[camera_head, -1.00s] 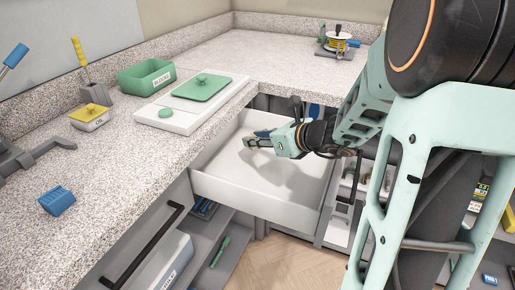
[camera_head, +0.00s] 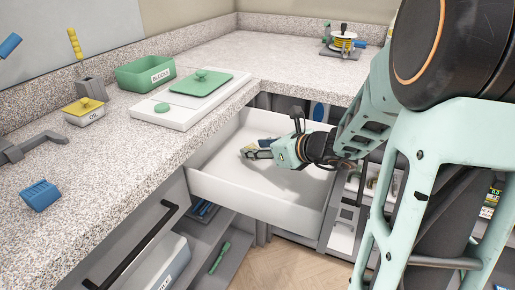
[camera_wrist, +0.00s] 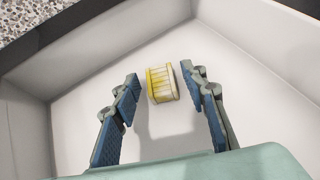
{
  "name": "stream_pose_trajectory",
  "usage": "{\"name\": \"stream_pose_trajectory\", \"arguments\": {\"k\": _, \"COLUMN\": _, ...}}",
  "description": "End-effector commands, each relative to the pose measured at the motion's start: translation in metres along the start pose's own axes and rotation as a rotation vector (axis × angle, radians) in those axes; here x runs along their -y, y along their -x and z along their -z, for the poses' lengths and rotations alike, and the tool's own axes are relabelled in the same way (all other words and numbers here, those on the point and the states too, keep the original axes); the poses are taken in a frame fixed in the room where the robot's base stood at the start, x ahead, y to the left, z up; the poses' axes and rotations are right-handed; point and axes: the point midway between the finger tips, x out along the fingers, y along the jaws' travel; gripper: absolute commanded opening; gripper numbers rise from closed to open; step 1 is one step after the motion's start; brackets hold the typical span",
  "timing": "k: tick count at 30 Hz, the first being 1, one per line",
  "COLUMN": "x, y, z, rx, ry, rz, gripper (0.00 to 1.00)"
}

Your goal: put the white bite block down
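A small ribbed block (camera_wrist: 163,84), cream-white with yellow sides, rests on the floor of the open white drawer (camera_wrist: 75,125). It is the only block in the wrist view. My gripper (camera_wrist: 161,76) is open around it, with one blue-padded finger on each side. A gap shows between the left fingertip and the block. In the head view my gripper (camera_head: 254,148) reaches low into the drawer, and the block is hard to make out there.
The speckled counter holds a green BLOCKS bin (camera_head: 145,74), a white tray (camera_head: 180,115) with a green lid (camera_head: 202,84), a yellow-lidded OIL box (camera_head: 85,111) and a blue ribbed block (camera_head: 40,195). Drawer walls stand close around my gripper.

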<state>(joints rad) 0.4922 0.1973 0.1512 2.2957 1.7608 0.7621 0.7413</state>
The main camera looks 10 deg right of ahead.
Motion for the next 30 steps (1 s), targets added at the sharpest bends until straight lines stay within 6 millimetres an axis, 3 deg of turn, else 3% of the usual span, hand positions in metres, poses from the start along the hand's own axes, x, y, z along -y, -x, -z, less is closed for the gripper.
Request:
{"name": "stream_pose_trajectory", "arguments": {"k": 11, "x": 0.000, "y": 0.004, "z": -0.006, "rx": 0.000, "ry": 0.000, "rz": 0.001, "gripper": 0.41}}
{"name": "stream_pose_trajectory", "arguments": {"k": 21, "x": 0.001, "y": 0.062, "z": -0.005, "rx": 0.000, "ry": -0.002, "rz": 0.003, "gripper": 0.41}}
{"name": "stream_pose_trajectory", "arguments": {"k": 30, "x": 0.000, "y": 0.077, "z": -0.003, "rx": 0.000, "ry": -0.001, "rz": 0.000, "gripper": 0.41}}
